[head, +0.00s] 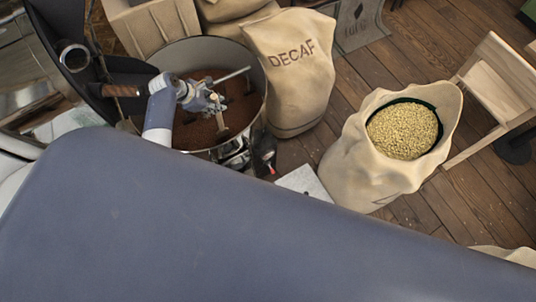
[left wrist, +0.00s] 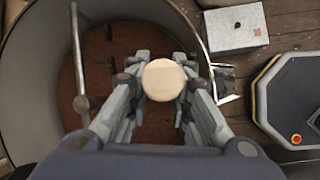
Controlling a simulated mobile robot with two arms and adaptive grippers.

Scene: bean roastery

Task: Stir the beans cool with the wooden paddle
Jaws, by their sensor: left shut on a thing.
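The wooden paddle (left wrist: 163,80) shows in the left wrist view as a pale round handle end between my fingers. My left gripper (head: 214,101) is shut on it, over the round metal cooling bin. In the head view a short pale piece of the paddle (head: 222,123) shows below the fingers; its lower end is hard to make out. Brown roasted beans (head: 195,130) cover the floor of the cooling bin (head: 262,98). They also show around the fingers in the left wrist view (left wrist: 150,45). My right gripper is not in view.
A metal bar (head: 232,75) crosses the bin near the gripper. A DECAF sack (head: 295,85) stands close at the bin's right. An open sack of pale beans (head: 350,160) and a wooden chair (head: 500,85) stand farther right. A small white-topped box (head: 305,184) sits on the floor.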

